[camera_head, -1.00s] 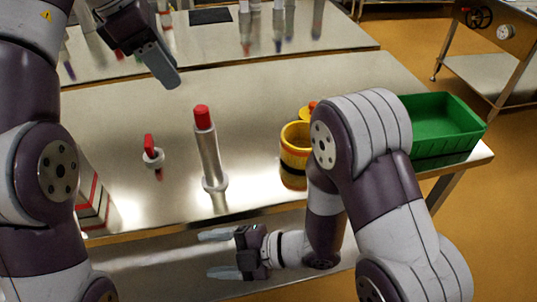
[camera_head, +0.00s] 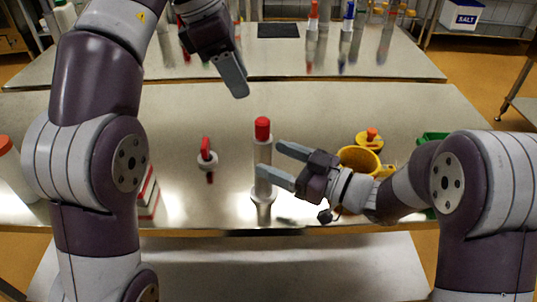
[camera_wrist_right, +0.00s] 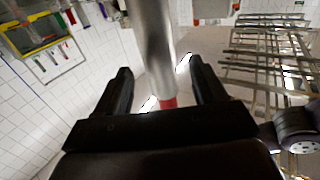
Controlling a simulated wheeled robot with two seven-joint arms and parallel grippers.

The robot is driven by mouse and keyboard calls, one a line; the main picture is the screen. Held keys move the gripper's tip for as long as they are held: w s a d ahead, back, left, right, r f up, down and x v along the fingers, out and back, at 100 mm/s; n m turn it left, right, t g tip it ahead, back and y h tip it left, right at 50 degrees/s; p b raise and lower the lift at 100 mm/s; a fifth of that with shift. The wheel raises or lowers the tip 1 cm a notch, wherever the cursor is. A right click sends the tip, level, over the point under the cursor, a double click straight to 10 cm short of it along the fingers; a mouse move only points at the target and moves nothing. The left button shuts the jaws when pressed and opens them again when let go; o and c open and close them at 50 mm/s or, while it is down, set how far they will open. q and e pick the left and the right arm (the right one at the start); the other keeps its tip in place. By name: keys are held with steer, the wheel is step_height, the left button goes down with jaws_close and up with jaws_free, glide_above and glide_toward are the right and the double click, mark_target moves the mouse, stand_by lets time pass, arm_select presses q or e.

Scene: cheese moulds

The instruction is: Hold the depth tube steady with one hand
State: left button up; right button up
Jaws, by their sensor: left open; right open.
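The depth tube (camera_head: 263,150), a metal tube with a red top and a pale foot, stands upright on the steel table (camera_head: 110,110). My right gripper (camera_head: 269,157) is open at the tube's right; its nearer finger crosses in front of the tube in the head view. In the right wrist view the tube (camera_wrist_right: 157,40) shows between the two spread fingers, its red end (camera_wrist_right: 168,102) lower in the picture. Contact cannot be told. My left gripper (camera_head: 235,85) is open and empty, above the table, behind and left of the tube.
A yellow pot (camera_head: 358,160), a yellow lid with a red knob (camera_head: 369,141) and a green crate (camera_head: 430,137) are at right. Red-and-white boxes (camera_head: 149,196) sit at left, partly hidden by my left arm.

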mark_target(262, 127)
steer(key=shift+x, duration=1.95)
steer(key=shift+s, duration=0.1)
steer(key=c, duration=1.3)
arm_select(q)
steer(key=shift+o, duration=0.9)
steer(key=shift+a, duration=0.2)
arm_select(e)
steer(key=shift+d, duration=0.1)
arm_select(q)
steer(key=a+f+n+g+h, duration=0.1)
steer(key=a+f+n, duration=0.1)
steer(key=a, duration=0.3)
step_height(262, 127, down, 9)
steer(key=d+m+t+h, duration=0.2)
steer(key=h, duration=1.1)
steer(key=d, duration=0.7)
steer(key=shift+w+d+f, duration=0.1)
steer(key=shift+w+d, duration=0.15)
